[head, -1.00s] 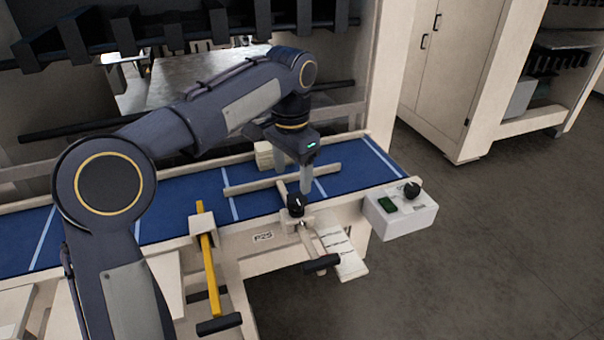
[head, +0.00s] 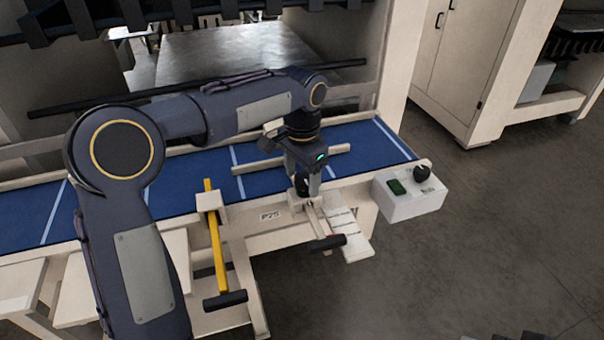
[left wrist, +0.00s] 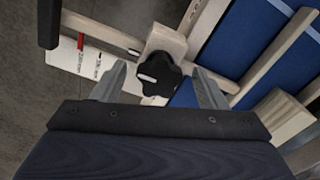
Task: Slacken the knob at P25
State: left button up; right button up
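The black lobed knob (head: 302,185) sits on a cream block on the bench's front rail, just right of the P25 label (head: 270,216). My left gripper (head: 308,187) is above it, pointing down, and partly hides it. In the left wrist view the knob (left wrist: 160,74) shows between the two spread fingertips (left wrist: 160,84), with a gap on each side. The left gripper is open and holds nothing. A white scale plate (left wrist: 98,62) with a red mark lies beside the knob.
A yellow bar (head: 217,245) with a black handle stands out left of the label. A white control box (head: 410,200) with a green switch and black dial is at right. A cream bar (head: 258,162) crosses the blue bench top (head: 90,208). Open floor lies at right.

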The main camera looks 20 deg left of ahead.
pick_arm(q)
jog(key=c, duration=0.9)
jog(key=shift+r+n, duration=0.1)
jog(key=shift+n, duration=0.2)
jog(key=n+p, duration=0.1)
jog(key=n, duration=0.2)
jog(key=shift+s+d+n, duration=0.1)
jog(key=shift+n, duration=0.2)
jog(key=n, duration=0.4)
jog(key=shift+d+n, duration=0.15)
jog(key=shift+n, duration=0.15)
jog(key=n+p, duration=0.1)
jog(key=n, duration=0.2)
jog(key=shift+d+n, duration=0.1)
jog(key=shift+n, duration=0.2)
jog(key=n, duration=0.3)
jog(key=shift+d+f+n+p, duration=0.1)
jog(key=shift+f+n+p, duration=0.1)
jog(key=shift+n+p, duration=0.1)
jog(key=n+p, duration=0.1)
jog(key=n, duration=0.5)
jog(key=shift+d+n, duration=0.1)
jog(key=shift+n, duration=0.2)
